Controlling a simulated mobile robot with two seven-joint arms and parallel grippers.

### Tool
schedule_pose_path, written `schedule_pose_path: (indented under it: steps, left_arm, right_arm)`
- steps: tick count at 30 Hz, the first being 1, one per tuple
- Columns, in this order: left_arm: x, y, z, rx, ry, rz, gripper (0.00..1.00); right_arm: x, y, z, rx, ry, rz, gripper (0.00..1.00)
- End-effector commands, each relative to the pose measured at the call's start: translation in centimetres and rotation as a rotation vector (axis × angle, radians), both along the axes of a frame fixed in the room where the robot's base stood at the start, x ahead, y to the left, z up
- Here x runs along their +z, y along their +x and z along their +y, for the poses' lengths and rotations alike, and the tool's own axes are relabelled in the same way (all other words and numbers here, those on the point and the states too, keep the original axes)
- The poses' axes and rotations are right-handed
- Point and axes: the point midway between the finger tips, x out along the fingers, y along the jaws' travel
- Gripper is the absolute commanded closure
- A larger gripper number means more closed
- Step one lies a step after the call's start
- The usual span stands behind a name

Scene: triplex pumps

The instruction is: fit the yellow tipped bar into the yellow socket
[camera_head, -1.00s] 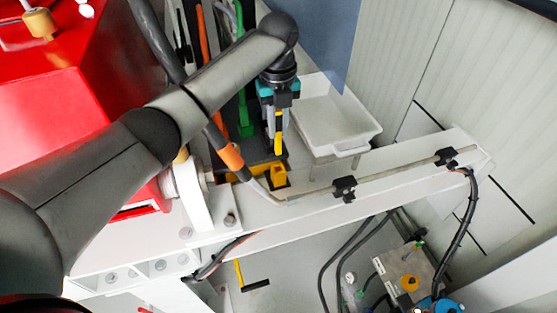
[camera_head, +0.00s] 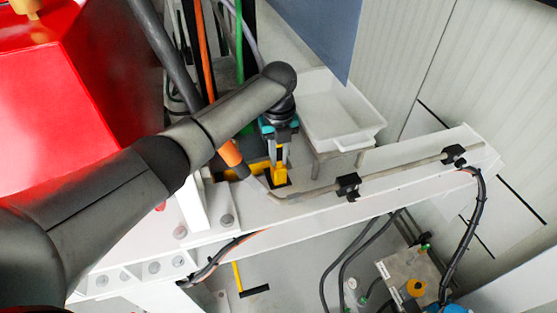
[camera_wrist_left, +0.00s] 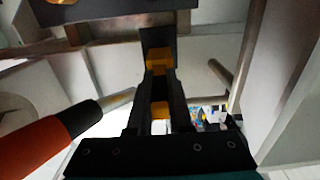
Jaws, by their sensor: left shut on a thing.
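My left gripper (camera_head: 281,157) points down in the head view and is shut on the yellow tipped bar. A yellow part of the bar shows between the dark fingers in the left wrist view (camera_wrist_left: 161,108). The yellow socket (camera_head: 280,177) is directly below the fingers, on the white beam. A yellow block also shows just past the fingertips in the left wrist view (camera_wrist_left: 160,62). The bar's lower end is hidden, so I cannot tell whether it is inside the socket or just above it. My right gripper is not in view.
A thin pipe with black clamps (camera_head: 347,186) runs along the beam (camera_head: 400,176). Red housing (camera_head: 75,105) fills the left.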

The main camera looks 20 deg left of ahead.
Motion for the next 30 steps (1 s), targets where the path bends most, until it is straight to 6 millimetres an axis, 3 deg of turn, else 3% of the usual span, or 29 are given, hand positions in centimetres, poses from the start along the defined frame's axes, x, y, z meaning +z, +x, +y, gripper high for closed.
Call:
schedule_pose_path:
  steps: [10,11,18,26,30]
  left_arm:
    - [-0.2,0.1,0.0,0.000,-0.001,-0.002,1.00]
    - [-0.2,0.0,0.0,0.000,0.000,-0.001,0.79]
    - [-0.2,0.0,0.0,0.000,0.000,-0.001,0.52]
    - [-0.1,0.0,0.0,0.000,0.000,-0.001,0.51]
    - [1.0,0.1,0.0,-0.001,-0.002,-0.005,0.51]
  right_arm:
    - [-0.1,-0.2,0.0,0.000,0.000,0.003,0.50]
    - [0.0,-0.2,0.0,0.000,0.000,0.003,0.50]
    - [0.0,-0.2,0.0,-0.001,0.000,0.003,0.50]
    - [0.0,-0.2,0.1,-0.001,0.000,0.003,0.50]
    - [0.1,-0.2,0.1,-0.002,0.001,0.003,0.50]
